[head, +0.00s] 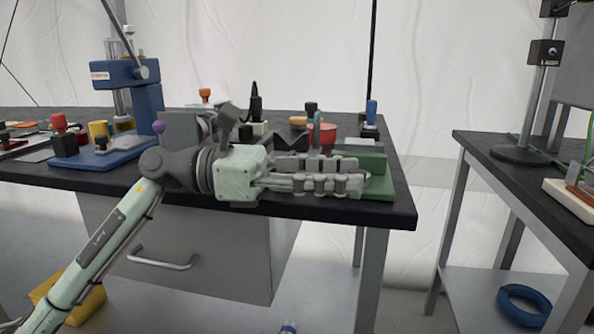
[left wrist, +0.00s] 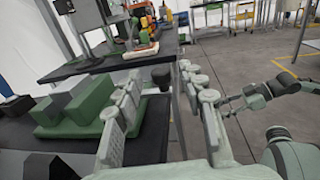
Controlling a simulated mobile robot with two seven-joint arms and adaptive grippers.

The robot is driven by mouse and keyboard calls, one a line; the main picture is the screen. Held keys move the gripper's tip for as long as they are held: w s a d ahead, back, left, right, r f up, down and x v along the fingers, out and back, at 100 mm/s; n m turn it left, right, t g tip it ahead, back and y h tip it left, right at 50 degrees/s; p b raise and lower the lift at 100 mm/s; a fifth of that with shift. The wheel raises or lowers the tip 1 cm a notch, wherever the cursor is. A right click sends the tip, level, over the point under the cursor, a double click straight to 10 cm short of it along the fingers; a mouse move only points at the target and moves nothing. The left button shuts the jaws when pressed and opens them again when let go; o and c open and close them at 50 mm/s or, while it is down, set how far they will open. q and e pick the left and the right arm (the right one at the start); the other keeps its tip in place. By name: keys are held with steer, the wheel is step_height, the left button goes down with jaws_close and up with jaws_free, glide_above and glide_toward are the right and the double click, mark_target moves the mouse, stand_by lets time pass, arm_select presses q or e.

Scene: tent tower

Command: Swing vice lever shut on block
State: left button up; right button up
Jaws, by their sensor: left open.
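The green vice (head: 372,160) stands at the front right corner of the black bench, partly hidden behind my left gripper. In the left wrist view the green vice base (left wrist: 75,125) carries grey and green blocks (left wrist: 85,98); I cannot tell which is the clamped block. My left gripper (head: 362,182) points right along the bench's front edge, before the vice. In the left wrist view its fingers (left wrist: 158,74) are apart, with a dark round knob (left wrist: 161,78) showing between their tips. I cannot tell whether this knob is the lever's, or whether the fingers touch it. My right gripper (left wrist: 232,103) shows small there.
A blue press (head: 125,85) stands at the bench's left. Small tools and a red pot (head: 325,135) stand behind my gripper. A second table (head: 500,165) with a stand is at the right, across a gap. A drawer unit (head: 190,245) hangs below the bench.

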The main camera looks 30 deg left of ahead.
arm_select(q)
steer(key=v, duration=1)
steer(key=shift+s, duration=0.1)
